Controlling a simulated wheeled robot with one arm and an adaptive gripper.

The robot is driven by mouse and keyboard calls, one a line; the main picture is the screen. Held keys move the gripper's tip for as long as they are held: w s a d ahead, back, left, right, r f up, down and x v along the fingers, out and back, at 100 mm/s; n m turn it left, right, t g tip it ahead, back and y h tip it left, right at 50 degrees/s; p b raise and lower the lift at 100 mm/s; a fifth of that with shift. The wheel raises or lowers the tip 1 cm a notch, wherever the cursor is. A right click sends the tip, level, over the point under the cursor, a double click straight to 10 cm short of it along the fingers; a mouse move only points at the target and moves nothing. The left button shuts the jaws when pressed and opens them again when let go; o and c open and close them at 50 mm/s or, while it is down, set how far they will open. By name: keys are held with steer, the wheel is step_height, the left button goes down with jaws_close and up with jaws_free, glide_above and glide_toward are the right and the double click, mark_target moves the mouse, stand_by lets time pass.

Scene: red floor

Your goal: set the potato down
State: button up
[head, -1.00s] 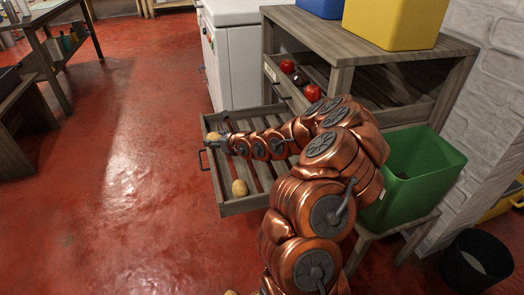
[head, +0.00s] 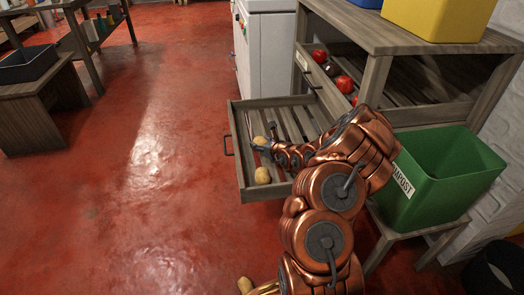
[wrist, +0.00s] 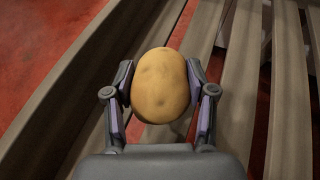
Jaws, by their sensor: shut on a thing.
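My gripper (wrist: 160,82) is shut on a potato (wrist: 160,86), with one finger on each side of it in the wrist view. The held potato also shows in the head view (head: 260,141), over the open slatted drawer (head: 241,180). Slats lie below it; I cannot tell whether it touches them. A second potato (head: 262,176) lies in the drawer's near corner, close to the held one. A third potato (head: 244,284) shows at the bottom edge of the head view, beside my arm's base.
Red tomatoes (head: 344,83) and a dark item lie in the drawer above. A green compost bin (head: 440,180) stands at the right and a yellow bin (head: 450,18) on top of the unit. Slats right of the held potato are bare. The red floor (head: 150,200) at left is clear.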

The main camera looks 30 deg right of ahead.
steer(key=shift+f+b, duration=0.4)
steer(key=shift+f, duration=1)
steer(key=shift+f, duration=0.15)
steer(key=o, duration=1.2)
steer(key=shift+s+r, duration=0.2)
steer(key=shift+r, duration=0.1)
steer(key=p+v, duration=0.4)
steer(key=v, duration=0.7)
steer(key=shift+s, duration=0.25)
